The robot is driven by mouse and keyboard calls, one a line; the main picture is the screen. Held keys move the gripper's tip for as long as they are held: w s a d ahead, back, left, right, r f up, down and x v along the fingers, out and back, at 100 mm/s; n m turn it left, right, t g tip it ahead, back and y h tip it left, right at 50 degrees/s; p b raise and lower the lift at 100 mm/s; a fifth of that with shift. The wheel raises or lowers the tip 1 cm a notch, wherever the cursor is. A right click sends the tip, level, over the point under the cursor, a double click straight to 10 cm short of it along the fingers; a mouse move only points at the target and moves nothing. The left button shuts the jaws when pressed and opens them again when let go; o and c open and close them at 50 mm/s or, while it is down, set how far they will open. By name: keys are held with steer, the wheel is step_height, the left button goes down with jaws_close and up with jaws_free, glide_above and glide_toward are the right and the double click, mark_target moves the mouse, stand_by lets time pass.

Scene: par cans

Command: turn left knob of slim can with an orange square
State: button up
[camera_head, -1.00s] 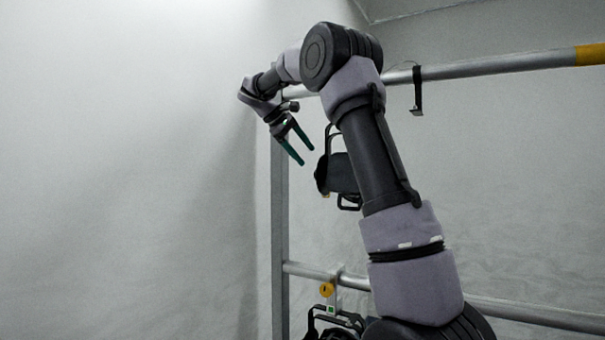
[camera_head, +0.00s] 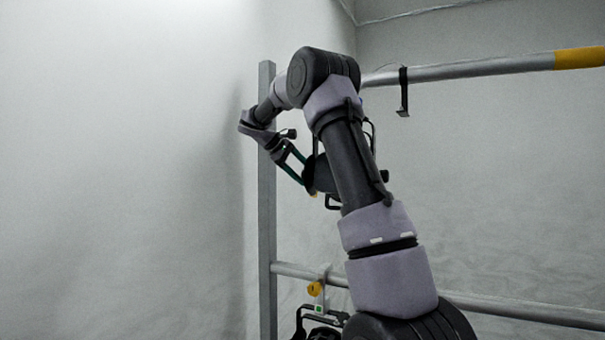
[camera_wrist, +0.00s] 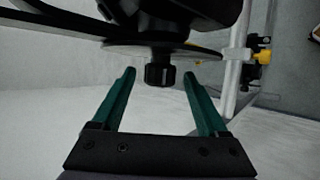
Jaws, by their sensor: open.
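A black par can (camera_head: 322,176) hangs from the upper rail in the head view, partly hidden behind my arm. In the wrist view, its dark body (camera_wrist: 190,14) fills the top, with a thin bracket (camera_wrist: 120,46) and a black knob (camera_wrist: 160,73) pointing toward my gripper. My gripper (camera_wrist: 159,74) is open, with one green finger on each side of the knob; I cannot tell if either touches it. In the head view, my gripper (camera_head: 292,170) is beside the can's left side. No orange square shows on this can.
A metal frame has an upright post (camera_head: 267,215), an upper rail (camera_head: 480,72) with yellow tape, and a lower rail (camera_head: 520,309). A second can (camera_head: 318,322) hangs below from a clamp with a yellow knob (camera_head: 314,288). A white wall is close on the left.

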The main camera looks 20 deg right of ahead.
steer(key=shift+d+f, duration=0.1)
jaws_close()
stand_by(0.3)
steer(key=shift+s+a+f+m+t+h, duration=0.15)
steer(key=shift+t+h, duration=0.15)
steer(key=shift+h, duration=0.25)
steer(key=shift+w+a+f+m+t+h, duration=0.15)
steer(key=shift+t+h, duration=0.15)
steer(key=shift+h, duration=0.25)
steer(key=h, duration=0.1)
steer(key=t+h, duration=0.1)
steer(key=m+t+h, duration=0.1)
steer(key=shift+s+f+h, duration=0.15)
steer(key=shift+f+h, duration=0.1)
steer(key=shift+h, duration=0.15)
steer(key=h, duration=0.1)
steer(key=m+h, duration=0.1)
steer(key=h, duration=0.1)
steer(key=shift+f+m+t, duration=0.25)
steer(key=shift+m+t, duration=0.05)
steer(key=shift+d+f+m+h, duration=0.15)
steer(key=shift+m+h, duration=0.45)
steer(key=shift+h, duration=0.35)
steer(key=shift+f+m+h, duration=0.1)
steer(key=shift+m+h, duration=0.5)
steer(key=shift+h, duration=0.35)
